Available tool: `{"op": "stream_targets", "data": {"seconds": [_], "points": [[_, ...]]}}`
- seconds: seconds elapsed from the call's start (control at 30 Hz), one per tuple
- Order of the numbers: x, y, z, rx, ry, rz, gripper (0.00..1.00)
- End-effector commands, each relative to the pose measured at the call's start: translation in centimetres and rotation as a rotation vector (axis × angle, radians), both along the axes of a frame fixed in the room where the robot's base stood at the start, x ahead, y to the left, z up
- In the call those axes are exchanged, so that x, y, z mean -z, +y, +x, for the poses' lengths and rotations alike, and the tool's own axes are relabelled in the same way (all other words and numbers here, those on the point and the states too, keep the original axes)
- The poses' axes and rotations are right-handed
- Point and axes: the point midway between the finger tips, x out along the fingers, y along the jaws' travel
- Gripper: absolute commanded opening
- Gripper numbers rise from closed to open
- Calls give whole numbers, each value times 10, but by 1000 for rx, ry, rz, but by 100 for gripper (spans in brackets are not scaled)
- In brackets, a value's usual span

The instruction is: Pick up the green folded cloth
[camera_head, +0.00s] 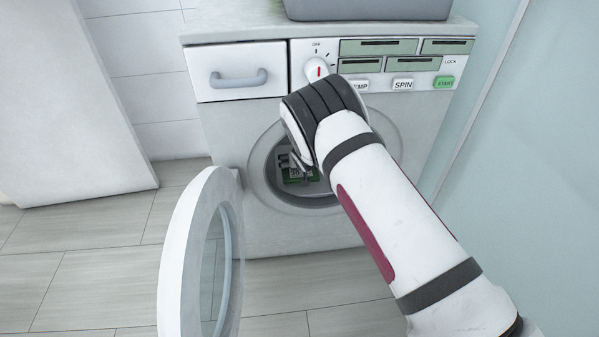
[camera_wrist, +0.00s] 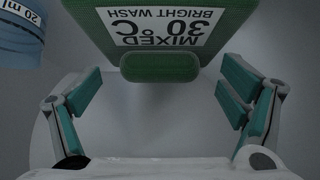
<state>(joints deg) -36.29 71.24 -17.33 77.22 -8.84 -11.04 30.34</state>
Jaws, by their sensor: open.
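The green folded cloth (camera_wrist: 158,67) shows at the top middle of the wrist view. It has a rounded front fold and a white label, upside down there, reading "MIXED 30°C BRIGHT WASH". In the head view a small part of green (camera_head: 292,175) shows inside the washer opening, mostly hidden by my arm. My gripper (camera_wrist: 160,97) is open, with one finger to each side of the cloth's near end. The fingers are apart from the cloth and nothing is between them and gripped.
The washing machine (camera_head: 222,147) has its round door (camera_head: 178,262) swung open to the left. The drum rim surrounds my gripper closely. A blue item marked "20 ml" (camera_wrist: 20,42) is at upper left in the wrist view. A grey container (camera_head: 367,9) stands on top.

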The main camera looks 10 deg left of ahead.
Motion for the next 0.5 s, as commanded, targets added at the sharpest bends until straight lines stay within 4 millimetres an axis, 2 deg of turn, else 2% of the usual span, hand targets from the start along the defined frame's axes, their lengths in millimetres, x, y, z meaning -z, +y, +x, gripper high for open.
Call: {"op": "stream_targets", "data": {"seconds": [0.23, 0.43, 0.47, 0.5], "points": [[0, 0, 1, 1, 1, 0, 88], [0, 0, 1, 1, 1, 0, 43], [0, 0, 1, 1, 1, 0, 37], [1, 0, 1, 1, 1, 0, 37]]}}
